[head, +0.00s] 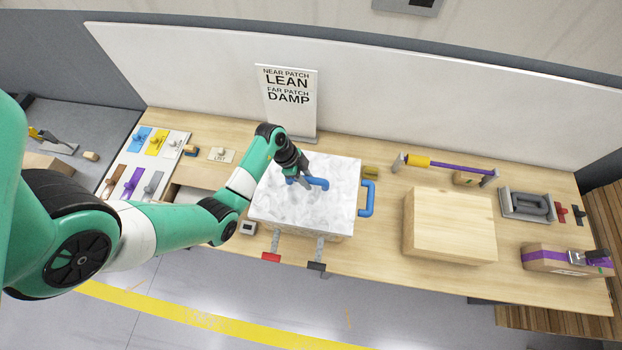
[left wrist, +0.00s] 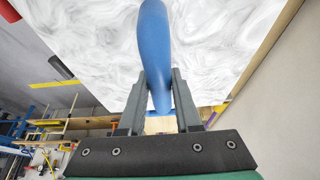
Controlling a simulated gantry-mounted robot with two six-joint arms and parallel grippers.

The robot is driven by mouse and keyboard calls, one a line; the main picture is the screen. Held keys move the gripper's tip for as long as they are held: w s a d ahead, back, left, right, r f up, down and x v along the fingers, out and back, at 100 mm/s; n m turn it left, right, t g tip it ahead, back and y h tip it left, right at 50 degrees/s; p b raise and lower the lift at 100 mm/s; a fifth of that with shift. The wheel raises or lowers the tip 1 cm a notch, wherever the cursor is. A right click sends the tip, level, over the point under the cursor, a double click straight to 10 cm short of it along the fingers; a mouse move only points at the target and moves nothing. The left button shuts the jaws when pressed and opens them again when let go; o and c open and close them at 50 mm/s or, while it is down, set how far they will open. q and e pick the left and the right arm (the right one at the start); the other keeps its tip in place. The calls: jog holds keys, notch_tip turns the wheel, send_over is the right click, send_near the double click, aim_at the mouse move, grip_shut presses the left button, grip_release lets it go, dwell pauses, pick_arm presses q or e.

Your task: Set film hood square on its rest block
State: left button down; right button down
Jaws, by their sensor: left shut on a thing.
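The film hood, a square with a cloudy white top (head: 290,215), is in the middle of the bench in the head view. Its white surface also fills the upper left wrist view (left wrist: 100,45). My left gripper (head: 300,181) is shut on a blue handle (head: 319,183) on the hood's top; the handle runs between both fingers in the left wrist view (left wrist: 155,45). A second blue handle (head: 367,199) is at the hood's right side. The plain wooden block (head: 450,226), which looks like the rest block, is bare to the right. What lies under the hood is hidden. My right gripper is out of view.
Two straps with a red tag (head: 271,257) and a dark tag (head: 316,266) hang at the bench's front. A sign (head: 288,100) stands behind the hood. A purple-yellow roller (head: 440,164) and a purple-taped box (head: 560,261) are at the right.

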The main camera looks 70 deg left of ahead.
pick_arm(q)
jog(key=shift+r, duration=2.75)
